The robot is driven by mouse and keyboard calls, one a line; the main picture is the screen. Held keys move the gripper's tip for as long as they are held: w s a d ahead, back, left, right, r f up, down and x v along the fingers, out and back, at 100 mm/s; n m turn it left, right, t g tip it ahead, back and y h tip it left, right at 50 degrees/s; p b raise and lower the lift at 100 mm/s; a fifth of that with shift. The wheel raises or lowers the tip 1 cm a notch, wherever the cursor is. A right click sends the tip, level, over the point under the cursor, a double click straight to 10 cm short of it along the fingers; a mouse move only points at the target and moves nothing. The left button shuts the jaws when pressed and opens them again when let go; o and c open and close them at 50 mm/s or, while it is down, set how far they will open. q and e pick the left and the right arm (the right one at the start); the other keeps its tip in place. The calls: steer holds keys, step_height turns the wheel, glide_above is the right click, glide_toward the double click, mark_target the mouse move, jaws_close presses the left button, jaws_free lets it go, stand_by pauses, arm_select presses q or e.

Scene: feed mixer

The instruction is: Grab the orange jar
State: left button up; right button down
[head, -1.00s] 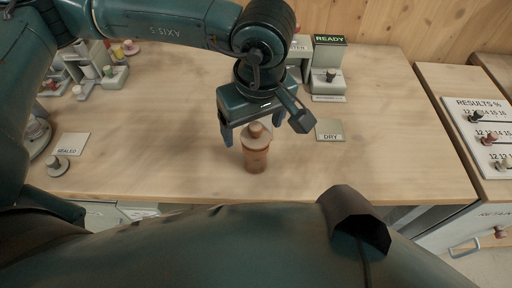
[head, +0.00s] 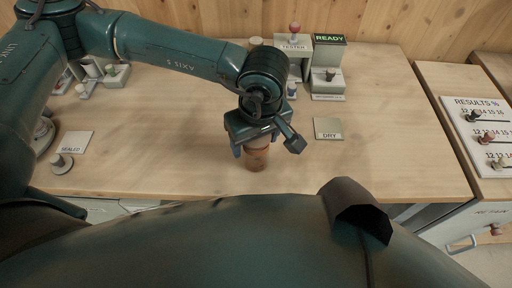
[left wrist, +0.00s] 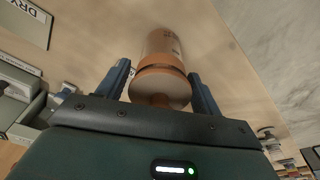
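The orange jar (head: 256,161) stands upright on the wooden table, near its front edge. In the left wrist view the jar (left wrist: 161,50) shows its rounded lid towards the camera. My left gripper (head: 256,149) is over the jar from above, with one finger on each side. In the left wrist view the fingers of this gripper (left wrist: 160,80) flank the jar closely and look open. The gripper hides the lid in the head view. My right gripper is not in view.
A DRY card (head: 328,128) lies right of the jar, and a SEALED card (head: 76,142) lies at the left. A tester (head: 294,60) and a READY display unit (head: 328,75) stand at the back. A results board (head: 482,135) is at the right. The table around the jar is clear.

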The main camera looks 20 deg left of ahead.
arm_select(q)
steer(key=c, duration=0.8)
